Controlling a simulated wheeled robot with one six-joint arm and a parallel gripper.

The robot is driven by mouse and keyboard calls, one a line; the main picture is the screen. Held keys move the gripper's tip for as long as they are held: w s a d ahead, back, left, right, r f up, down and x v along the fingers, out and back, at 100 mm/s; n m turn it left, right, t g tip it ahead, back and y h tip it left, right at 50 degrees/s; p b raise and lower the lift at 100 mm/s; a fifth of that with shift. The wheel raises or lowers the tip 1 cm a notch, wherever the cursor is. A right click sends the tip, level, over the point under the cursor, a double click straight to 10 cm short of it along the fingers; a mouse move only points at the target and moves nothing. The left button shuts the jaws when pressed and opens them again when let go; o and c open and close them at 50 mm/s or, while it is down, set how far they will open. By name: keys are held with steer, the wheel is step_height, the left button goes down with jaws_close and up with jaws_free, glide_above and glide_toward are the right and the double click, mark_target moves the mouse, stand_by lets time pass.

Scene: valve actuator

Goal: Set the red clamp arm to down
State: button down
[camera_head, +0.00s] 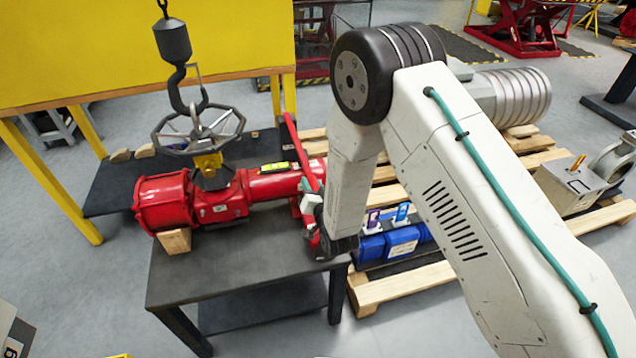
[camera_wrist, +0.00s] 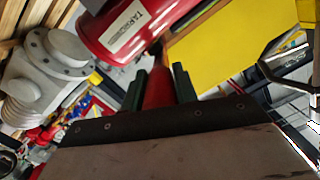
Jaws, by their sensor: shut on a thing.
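The red valve actuator (camera_head: 215,200) lies on a dark table, with a handwheel (camera_head: 198,130) above its body. The red clamp arm (camera_head: 300,150) is a thin bar at the actuator's right end, standing up and leaning slightly left. My gripper (camera_head: 309,190) is at the lower part of this bar, partly hidden by my own arm. In the wrist view, the green fingers of my gripper (camera_wrist: 160,84) are closed on a red piece (camera_wrist: 158,90), which appears to be the clamp arm. A red cylinder with a label (camera_wrist: 140,30) is just beyond the fingers.
A dark hook (camera_head: 178,90) hangs over the handwheel. Wooden pallets (camera_head: 400,285) with blue units (camera_head: 390,243) and a grey valve (camera_head: 572,190) are at the right.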

steer(key=shift+s+d+f, duration=0.1)
steer(key=shift+s+f, duration=0.1)
steer(key=shift+f, duration=0.2)
steer(key=c, duration=1.1)
jaws_free()
steer(key=shift+w, duration=0.1)
steer(key=v, duration=0.7)
steer(key=shift+s, duration=0.4)
steer(key=shift+d+r, duration=0.1)
steer(key=shift+d, duration=0.05)
